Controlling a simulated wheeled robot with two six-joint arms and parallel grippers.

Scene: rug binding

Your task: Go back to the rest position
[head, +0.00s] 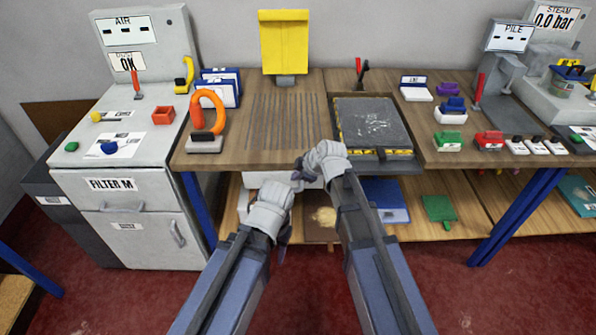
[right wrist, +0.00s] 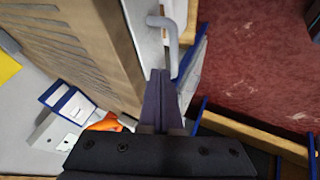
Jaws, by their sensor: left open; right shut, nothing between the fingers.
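My left gripper (head: 290,215) is the lower one in the head view, open and empty in front of the bench's lower shelf. My right gripper (head: 299,172) is just above it, at the front edge of the bench, partly hidden behind its own wrist. In the right wrist view my right gripper's fingers (right wrist: 159,80) are pressed together with nothing between them. Their tips are close to a grey handle (right wrist: 172,38) on a pale front; I cannot tell whether they touch it.
The wooden bench (head: 228,150) carries an orange clamp (head: 209,100), a yellow panel (head: 284,42) and a dark plate (head: 373,122). A grey filter cabinet (head: 130,190) stands left. The lower shelf holds a blue item (head: 388,205) and a green one (head: 438,208). Red floor (head: 450,290) is clear.

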